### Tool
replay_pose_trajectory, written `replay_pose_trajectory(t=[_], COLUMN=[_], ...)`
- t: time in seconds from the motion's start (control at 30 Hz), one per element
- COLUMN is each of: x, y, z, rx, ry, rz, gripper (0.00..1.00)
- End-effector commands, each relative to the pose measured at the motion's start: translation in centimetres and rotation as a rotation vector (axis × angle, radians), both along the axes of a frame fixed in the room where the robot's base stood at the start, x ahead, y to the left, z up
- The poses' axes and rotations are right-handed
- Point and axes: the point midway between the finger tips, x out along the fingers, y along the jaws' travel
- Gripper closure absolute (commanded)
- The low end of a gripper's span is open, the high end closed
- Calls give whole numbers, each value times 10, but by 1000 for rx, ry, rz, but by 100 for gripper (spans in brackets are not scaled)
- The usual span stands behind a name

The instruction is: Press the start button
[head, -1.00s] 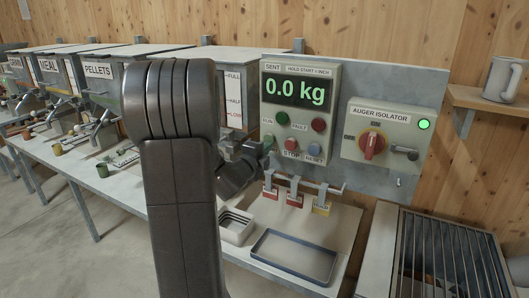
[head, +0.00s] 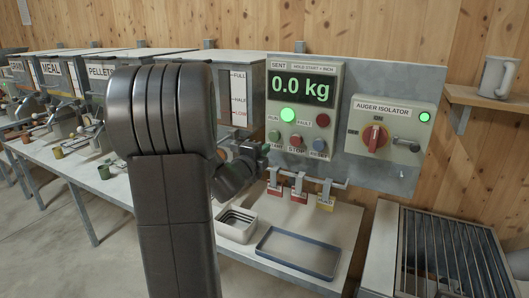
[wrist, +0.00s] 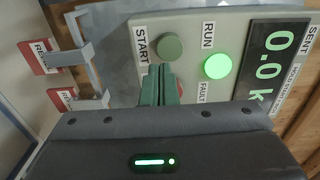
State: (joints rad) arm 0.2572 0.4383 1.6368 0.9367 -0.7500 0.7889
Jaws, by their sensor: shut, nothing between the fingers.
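The green start button (head: 275,134) is on the grey control box (head: 340,85), under the lit green RUN lamp (head: 287,113). The display reads 0.0 kg. In the wrist view the start button (wrist: 170,46) shows fully beside its START label, and the RUN lamp (wrist: 217,66) glows. My gripper (wrist: 160,68) is shut and empty, its fingertips close beside the start button in that picture. I cannot tell the gap in depth. The fingers partly hide the red stop button (wrist: 180,88). In the head view my gripper (head: 265,150) is just below the start button.
A blue reset button (head: 320,143) and the auger isolator (head: 375,137), with a red switch and lit green lamp, are to the right. Tags (head: 299,196) hang on hooks below. A tray (head: 258,250) and a small container (head: 222,232) stand on the bench.

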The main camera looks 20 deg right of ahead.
Motion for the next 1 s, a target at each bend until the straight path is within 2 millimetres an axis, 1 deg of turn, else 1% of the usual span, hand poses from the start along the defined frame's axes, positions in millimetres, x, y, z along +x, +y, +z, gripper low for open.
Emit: replay_pose_trajectory(t=[0.3, 0.5, 0.7, 1.0], x=[-34, -52, -59, -59], y=[39, 59, 65, 65], z=[-1, -1, -1, -1], rx=[-1, -1, 0, -1], ry=[-1, 0, 0, 1], rz=[2, 2, 0, 0], gripper=[100, 100, 100, 100])
